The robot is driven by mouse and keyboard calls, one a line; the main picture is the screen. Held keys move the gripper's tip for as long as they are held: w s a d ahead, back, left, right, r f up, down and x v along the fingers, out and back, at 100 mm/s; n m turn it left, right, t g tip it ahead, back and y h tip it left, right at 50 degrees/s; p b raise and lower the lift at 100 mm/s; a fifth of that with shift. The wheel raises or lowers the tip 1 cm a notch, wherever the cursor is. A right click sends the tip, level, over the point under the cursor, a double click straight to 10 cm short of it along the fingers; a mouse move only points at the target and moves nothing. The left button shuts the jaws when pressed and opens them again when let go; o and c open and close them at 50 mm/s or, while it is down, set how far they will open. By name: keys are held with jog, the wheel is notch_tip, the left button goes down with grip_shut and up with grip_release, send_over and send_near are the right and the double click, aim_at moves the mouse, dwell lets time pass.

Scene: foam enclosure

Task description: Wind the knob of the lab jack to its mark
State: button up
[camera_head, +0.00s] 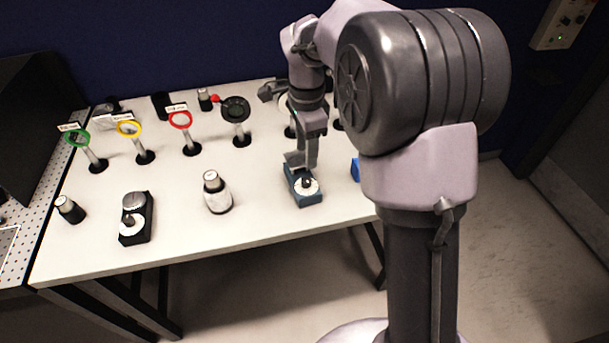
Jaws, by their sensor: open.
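A small teal block (293,181) stands near the front right of the table. It has a white dial with a dark knob (307,184) on its front end; I take it for the lab jack. My gripper (300,163) is open and points down at the rear end of this block, behind the knob. Whether its fingers touch the block cannot be told. A black block (148,224) with a grey round top and a white dial with a dark knob stands at the front left. The marks on the dials are too small to read.
The white table (180,265) also bears green (77,138), yellow (129,128) and red (181,120) rings on posts at the back. A white bottle (217,192) stands left of the teal block, and a blue object (356,170) right of it. Free table lies between them.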

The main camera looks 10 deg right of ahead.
aim_at(306, 180)
notch_tip(306, 180, down, 10)
jog(key=b, duration=0.3)
jog(key=shift+r, duration=0.25)
grip_shut()
